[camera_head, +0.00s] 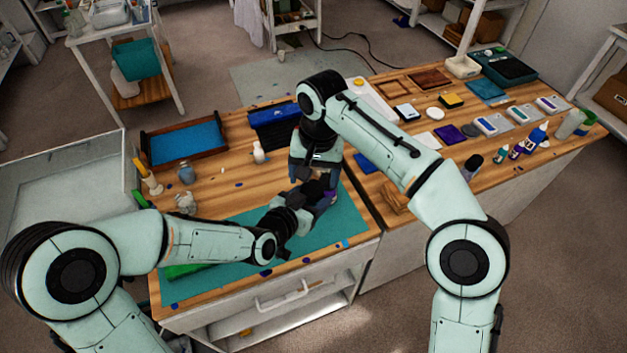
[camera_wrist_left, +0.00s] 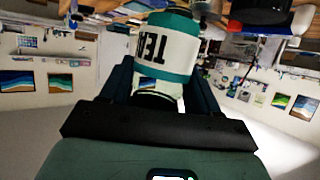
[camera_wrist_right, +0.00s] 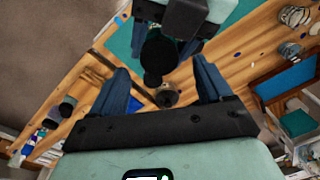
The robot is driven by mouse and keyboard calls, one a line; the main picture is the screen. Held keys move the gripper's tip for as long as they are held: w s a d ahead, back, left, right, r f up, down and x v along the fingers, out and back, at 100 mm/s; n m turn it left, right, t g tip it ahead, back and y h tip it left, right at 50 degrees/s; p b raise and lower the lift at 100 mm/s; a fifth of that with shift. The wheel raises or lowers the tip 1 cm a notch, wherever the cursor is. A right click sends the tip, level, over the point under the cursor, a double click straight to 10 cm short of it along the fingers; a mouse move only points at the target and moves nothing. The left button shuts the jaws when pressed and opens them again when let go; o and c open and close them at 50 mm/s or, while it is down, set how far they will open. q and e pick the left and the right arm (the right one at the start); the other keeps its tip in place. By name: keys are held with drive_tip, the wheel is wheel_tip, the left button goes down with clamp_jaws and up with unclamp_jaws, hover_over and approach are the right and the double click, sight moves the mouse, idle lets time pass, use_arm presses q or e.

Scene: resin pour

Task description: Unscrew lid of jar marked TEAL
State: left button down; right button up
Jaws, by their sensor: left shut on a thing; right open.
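The jar marked TEAL (camera_wrist_left: 165,45) has teal bands and a white label with dark letters, upside down in the left wrist view. My left gripper (camera_wrist_left: 161,88) is shut on it. In the head view the left gripper (camera_head: 303,213) is over the teal mat (camera_head: 245,222), and the jar is mostly hidden by the grippers. My right gripper (camera_head: 318,186) is just above the left one. In the right wrist view its fingers (camera_wrist_right: 161,85) are spread apart. A dark round thing (camera_wrist_right: 160,58) shows between them; I cannot tell if it is the lid.
A tray with a blue inside (camera_head: 148,147) and small containers (camera_head: 186,173) stand at the left of the wooden table. Bottles (camera_head: 535,135), pads and frames crowd the right table. The teal mat's left part is partly covered by my left arm.

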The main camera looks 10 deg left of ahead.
sight(313, 188)
drive_tip(key=shift+r, duration=0.55)
drive_tip(key=shift+c, duration=0.4)
wheel_tip(313, 188, up, 2)
drive_tip(key=shift+m, duration=0.9)
drive_tip(key=shift+d+r+m, duration=0.15)
drive_tip(key=shift+r+m, duration=0.3)
drive_tip(key=shift+m, duration=0.25)
drive_tip(key=f, duration=0.7)
drive_tip(key=shift+w+a+f, duration=0.1)
drive_tip(key=shift+a+f, duration=0.15)
drive_tip(key=shift+f, duration=0.1)
drive_tip(key=c, duration=1.1)
drive_tip(key=shift+n, duration=1.7)
